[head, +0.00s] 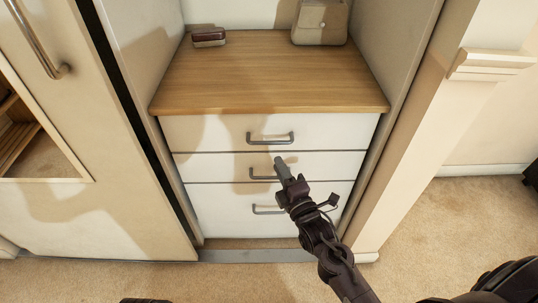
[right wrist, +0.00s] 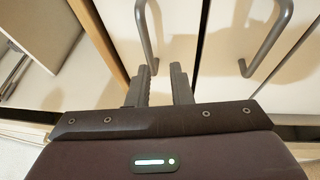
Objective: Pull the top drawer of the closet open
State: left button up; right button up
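The closet's top drawer (head: 210,132) is a white front just under a wooden top, and it looks shut. Its grey bar handle (head: 270,138) is in plain view. My right gripper (head: 281,168) is in front of the middle drawer, below the top handle and close to the middle handle (head: 258,177), which it partly covers. In the right wrist view my gripper (right wrist: 162,68) has its two fingers apart with nothing between them. Two bar handles show beyond the fingertips, one at left (right wrist: 149,40) and one at right (right wrist: 268,40). My left gripper is not in view.
A bottom drawer (head: 225,215) with its own handle lies below. A brown box (head: 208,36) and a beige bag (head: 320,22) sit on the wooden top (head: 260,75). A white door (head: 110,215) stands left and a cream frame (head: 400,150) right.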

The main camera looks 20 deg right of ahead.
aim_at(269, 143)
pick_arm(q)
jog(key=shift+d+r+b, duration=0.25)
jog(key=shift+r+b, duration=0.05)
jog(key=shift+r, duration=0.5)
pick_arm(e)
jog(key=shift+n, duration=0.3)
jog(key=w+r, duration=0.1)
jog(key=w, duration=0.4)
jog(key=w+r, duration=0.1)
jog(key=w, duration=0.1)
jog(key=shift+w+a+r, duration=0.35)
jog(key=shift+w+a, duration=0.05)
grip_shut()
